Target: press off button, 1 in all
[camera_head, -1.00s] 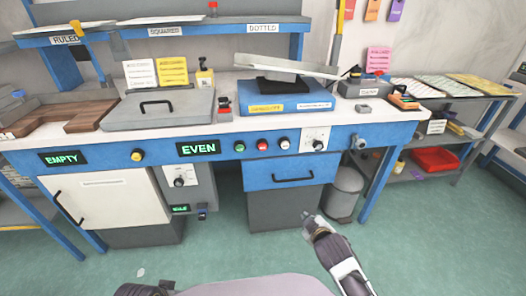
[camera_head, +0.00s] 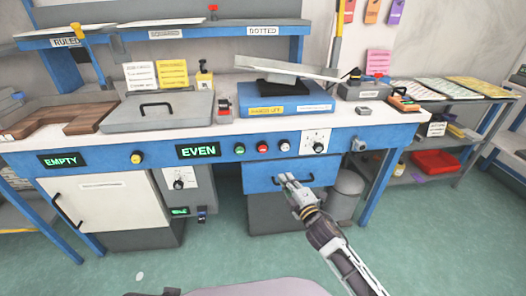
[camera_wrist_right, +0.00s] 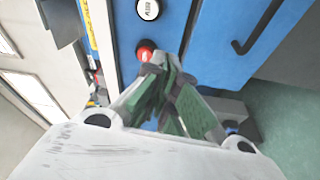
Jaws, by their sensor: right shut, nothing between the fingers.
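A row of round buttons sits on the blue front panel under the tabletop: a green one (camera_head: 239,149), a red one (camera_head: 262,147) and a white one (camera_head: 285,145). No lettering on them is readable in the head view. My right gripper (camera_head: 285,180) is shut and empty, in front of the blue drawer, below the buttons. In the right wrist view, the red button (camera_wrist_right: 145,50) shows just past the fingertips (camera_wrist_right: 158,75), which partly overlap its edge. I cannot tell whether they touch it. A white lettered button (camera_wrist_right: 148,9) lies beyond. My left gripper is not in view.
The blue drawer with a dark handle (camera_head: 294,183) is close to my right gripper. A knob (camera_head: 319,148) sits right of the buttons, and an EVEN display (camera_head: 198,151) sits left. A grey bin (camera_head: 347,190) stands beside the drawer.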

